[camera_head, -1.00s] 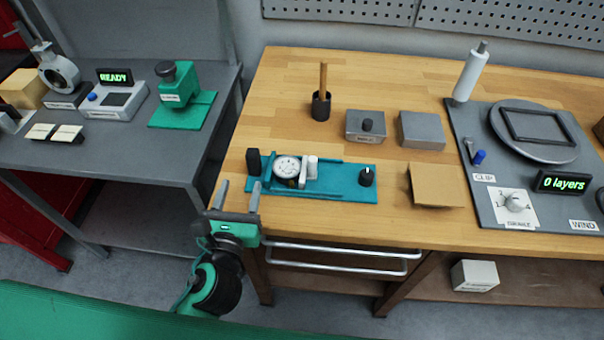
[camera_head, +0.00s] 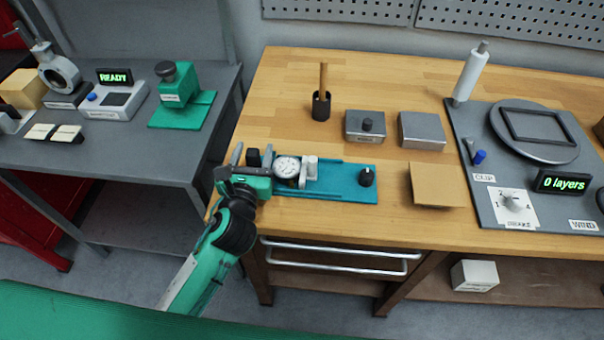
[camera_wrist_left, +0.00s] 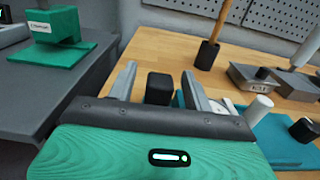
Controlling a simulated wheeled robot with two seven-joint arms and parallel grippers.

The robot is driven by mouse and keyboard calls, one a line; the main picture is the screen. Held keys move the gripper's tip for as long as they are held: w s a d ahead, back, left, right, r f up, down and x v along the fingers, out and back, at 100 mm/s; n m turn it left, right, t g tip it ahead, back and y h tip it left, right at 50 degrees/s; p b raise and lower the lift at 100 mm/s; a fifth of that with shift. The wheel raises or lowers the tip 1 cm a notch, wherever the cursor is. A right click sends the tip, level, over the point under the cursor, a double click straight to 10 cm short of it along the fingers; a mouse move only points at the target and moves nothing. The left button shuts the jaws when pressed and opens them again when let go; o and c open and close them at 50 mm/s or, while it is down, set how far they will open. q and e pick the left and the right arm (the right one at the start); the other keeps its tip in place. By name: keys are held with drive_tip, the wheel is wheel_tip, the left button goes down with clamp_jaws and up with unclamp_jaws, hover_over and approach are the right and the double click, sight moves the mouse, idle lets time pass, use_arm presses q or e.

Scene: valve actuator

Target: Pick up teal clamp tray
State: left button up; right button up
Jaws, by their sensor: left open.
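The teal clamp tray (camera_head: 340,185) lies flat on the wooden bench near its front left edge. It carries a round white dial (camera_head: 287,167), a pale upright block (camera_head: 312,167), a black knob (camera_head: 367,177) and a black block (camera_head: 253,158) at its left end. My left gripper (camera_head: 252,153) is open at the tray's left end. In the left wrist view its two grey fingers (camera_wrist_left: 157,84) stand on either side of the black block (camera_wrist_left: 159,88), with gaps visible; I cannot tell whether they touch it. The gripper's body hides the tray's near left corner. My right gripper is not in view.
A brush-like stick in a black holder (camera_head: 321,104), two grey boxes (camera_head: 422,130) and a tan pad (camera_head: 436,185) are on the bench beyond and right of the tray. A grey table (camera_head: 130,150) with devices stands left, across a gap.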

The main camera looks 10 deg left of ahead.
use_arm(q)
drive_tip(key=shift+w, duration=0.75)
drive_tip(key=shift+c, duration=0.4)
clamp_jaws()
